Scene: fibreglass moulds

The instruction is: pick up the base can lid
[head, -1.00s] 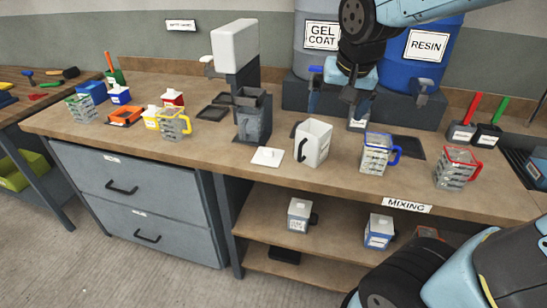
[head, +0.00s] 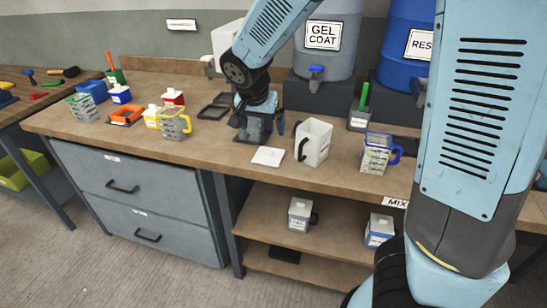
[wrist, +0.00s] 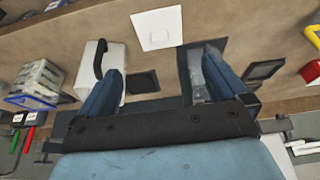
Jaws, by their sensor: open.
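The base can lid, a flat white square with a small raised centre, lies on the bench (head: 268,157), left of a white can with a black handle (head: 313,142). In the wrist view the lid (wrist: 157,27) is at the top centre, beyond the fingertips, with the can (wrist: 97,72) to its left. My gripper (head: 258,124) is above the bench, behind the lid in the head view, in front of a grey stand. In the wrist view my gripper (wrist: 160,75) shows two spread blue fingers with nothing held between them. The lid is apart from both fingers.
A clear jug with blue trim (head: 376,153) stands right of the can. A yellow-trimmed jug (head: 175,126) and small lidded tubs stand left. Gel coat and resin drums are behind. The bench left of the lid is clear.

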